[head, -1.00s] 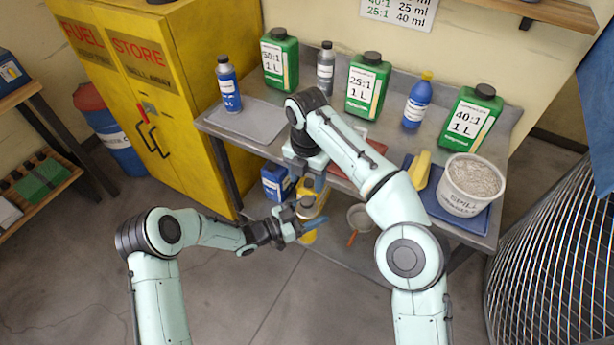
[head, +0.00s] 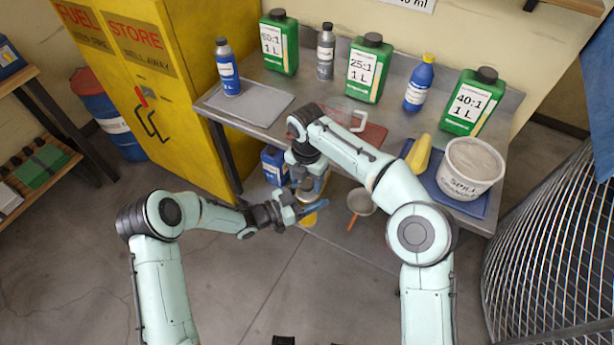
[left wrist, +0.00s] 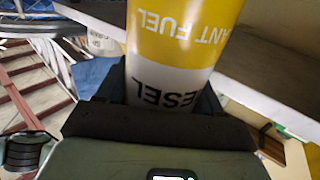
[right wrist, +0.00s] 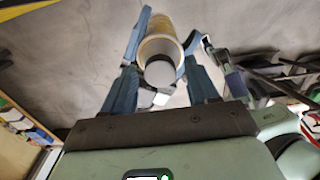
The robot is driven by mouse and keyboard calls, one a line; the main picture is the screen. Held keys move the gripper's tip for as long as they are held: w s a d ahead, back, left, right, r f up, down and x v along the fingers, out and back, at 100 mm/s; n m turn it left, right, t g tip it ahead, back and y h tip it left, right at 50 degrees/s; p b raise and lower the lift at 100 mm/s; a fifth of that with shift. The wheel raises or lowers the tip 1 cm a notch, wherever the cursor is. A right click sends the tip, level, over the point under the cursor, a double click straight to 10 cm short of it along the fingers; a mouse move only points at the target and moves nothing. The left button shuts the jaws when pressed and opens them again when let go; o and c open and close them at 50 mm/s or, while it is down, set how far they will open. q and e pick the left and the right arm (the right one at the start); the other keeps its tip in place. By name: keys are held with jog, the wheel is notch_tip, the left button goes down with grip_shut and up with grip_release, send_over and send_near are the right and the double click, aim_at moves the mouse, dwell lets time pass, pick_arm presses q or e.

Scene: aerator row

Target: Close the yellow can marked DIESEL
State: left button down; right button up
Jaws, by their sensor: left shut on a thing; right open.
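The yellow can (left wrist: 185,35) has a white band reading "...ESEL", upside down in the left wrist view. My left gripper (head: 312,210) is shut on it, below the bench's front edge; the can's yellow lower part (head: 308,220) shows under the fingers. My right gripper (right wrist: 163,88) is open above the can, pointing down, its blue fingers apart. Between them in the right wrist view are a pale round rim (right wrist: 160,42) and a grey disc (right wrist: 160,71). I cannot tell whether this disc is a cap or whether it sits on the can.
The metal bench (head: 300,105) carries green jugs (head: 370,70), blue bottles (head: 228,68), a clear jug on a red mat (head: 372,138), and a spill bucket (head: 470,170). A blue can (head: 273,167) and an orange-handled pan (head: 360,202) are lower. The yellow cabinet (head: 150,90) stands left.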

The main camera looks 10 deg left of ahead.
jog(key=shift+c, duration=0.3)
grip_shut()
jog(key=m, duration=2.3)
jog(key=shift+m, duration=0.4)
jog(key=m, duration=0.3)
jog(key=shift+m, duration=0.4)
jog(key=shift+o, duration=1)
grip_release()
